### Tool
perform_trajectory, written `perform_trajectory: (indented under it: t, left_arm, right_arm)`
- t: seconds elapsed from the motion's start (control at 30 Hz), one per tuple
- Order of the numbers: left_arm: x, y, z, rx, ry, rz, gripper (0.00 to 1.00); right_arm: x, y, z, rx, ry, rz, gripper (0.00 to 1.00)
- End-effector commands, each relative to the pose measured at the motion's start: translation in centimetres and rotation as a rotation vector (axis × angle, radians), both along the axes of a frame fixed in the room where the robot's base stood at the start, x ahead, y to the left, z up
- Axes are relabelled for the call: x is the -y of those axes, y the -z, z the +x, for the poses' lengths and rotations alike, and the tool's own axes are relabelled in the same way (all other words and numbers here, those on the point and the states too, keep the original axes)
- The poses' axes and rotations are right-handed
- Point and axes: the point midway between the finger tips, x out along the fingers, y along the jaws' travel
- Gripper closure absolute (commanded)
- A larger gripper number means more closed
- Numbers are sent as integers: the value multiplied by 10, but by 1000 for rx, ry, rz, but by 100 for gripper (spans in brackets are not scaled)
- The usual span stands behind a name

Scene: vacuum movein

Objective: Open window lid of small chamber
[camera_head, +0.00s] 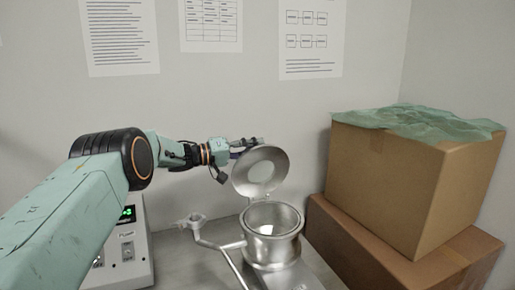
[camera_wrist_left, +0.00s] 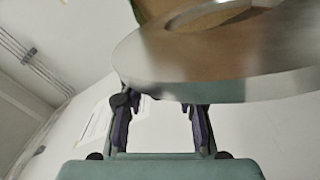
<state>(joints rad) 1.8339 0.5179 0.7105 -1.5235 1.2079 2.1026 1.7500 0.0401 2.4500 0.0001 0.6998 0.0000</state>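The small chamber (camera_head: 272,248) is a round silver pot with an open top. Its round metal window lid (camera_head: 243,182) is raised, tilted steeply above the chamber's back rim, with a pale round window in its middle. My left gripper (camera_head: 250,146) is at the lid's upper edge, behind it in the head view. In the left wrist view the lid (camera_wrist_left: 230,70) fills the upper right, and the two fingers of my left gripper (camera_wrist_left: 160,106) stand apart just below its edge. I cannot tell whether they touch it. My right gripper is not in view.
A silver side pipe (camera_head: 212,243) runs left of the chamber. A white device with a green display (camera_head: 130,250) stands at the left, partly behind my arm. Stacked cardboard boxes (camera_head: 385,180) with green sheeting (camera_head: 415,122) stand close on the right. A wall is behind.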

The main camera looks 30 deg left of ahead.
Motion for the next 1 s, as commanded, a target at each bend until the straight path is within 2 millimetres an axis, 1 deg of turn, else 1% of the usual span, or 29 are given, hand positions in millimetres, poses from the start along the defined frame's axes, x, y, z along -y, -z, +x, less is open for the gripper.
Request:
perform_trajectory:
  t: [0.3,0.5,0.7,1.0]
  left_arm:
    - [-42,-2,-47,2,-2,-5,67]
    - [-62,-2,-70,2,-2,-3,67]
    - [-70,-1,-79,2,0,-1,67]
    - [-70,-1,-80,1,1,0,67]
  right_arm:
    - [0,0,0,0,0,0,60]
    - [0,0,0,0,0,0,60]
    - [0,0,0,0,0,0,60]
    - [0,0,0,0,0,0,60]
